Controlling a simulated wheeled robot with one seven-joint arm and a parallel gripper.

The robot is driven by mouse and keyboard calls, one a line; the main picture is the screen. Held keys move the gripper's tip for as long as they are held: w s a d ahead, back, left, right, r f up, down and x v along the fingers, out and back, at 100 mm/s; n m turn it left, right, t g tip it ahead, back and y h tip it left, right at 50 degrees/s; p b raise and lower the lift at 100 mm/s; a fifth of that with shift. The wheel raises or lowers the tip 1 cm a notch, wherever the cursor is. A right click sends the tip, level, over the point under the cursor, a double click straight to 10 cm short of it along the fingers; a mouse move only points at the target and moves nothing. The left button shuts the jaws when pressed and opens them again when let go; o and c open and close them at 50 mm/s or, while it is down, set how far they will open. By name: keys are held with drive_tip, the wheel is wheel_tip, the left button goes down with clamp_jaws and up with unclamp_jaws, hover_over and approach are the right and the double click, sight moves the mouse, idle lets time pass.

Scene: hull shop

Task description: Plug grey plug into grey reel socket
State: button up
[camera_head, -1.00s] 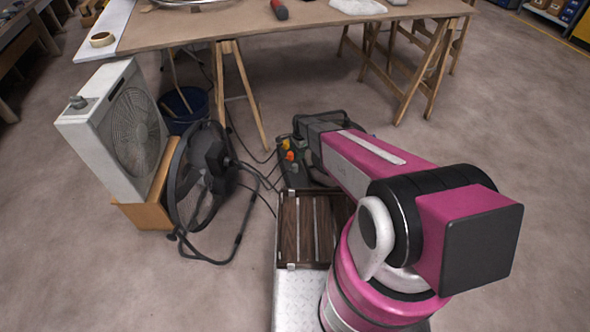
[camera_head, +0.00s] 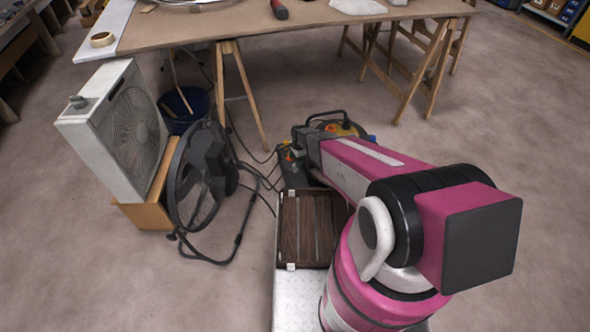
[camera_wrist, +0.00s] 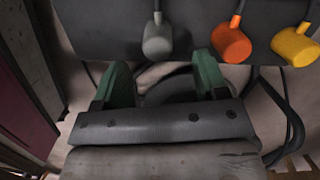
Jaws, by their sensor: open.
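The grey plug (camera_wrist: 157,38) shows in the wrist view against a dark panel (camera_wrist: 95,25), with a thin cable going up from it. My gripper (camera_wrist: 158,80) is open, its two green fingers apart below the plug, with nothing between them. In the head view, my arm covers my gripper and the grey plug. What seems to be the cable reel (camera_head: 343,128), with yellow on it and a black handle, shows partly behind my arm. The grey socket cannot be made out.
An orange plug (camera_wrist: 231,42) and a yellow plug (camera_wrist: 295,46) hang right of the grey one. A black floor fan (camera_head: 200,178), a white box fan (camera_head: 130,130) and black cables stand at left. A trestle table (camera_head: 240,30) is behind. The floor at right is clear.

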drive_tip(key=f, duration=0.5)
drive_tip(key=shift+s+a, duration=0.25)
drive_tip(key=shift+s, duration=0.05)
drive_tip(key=shift+r, duration=0.1)
drive_tip(key=c, duration=1)
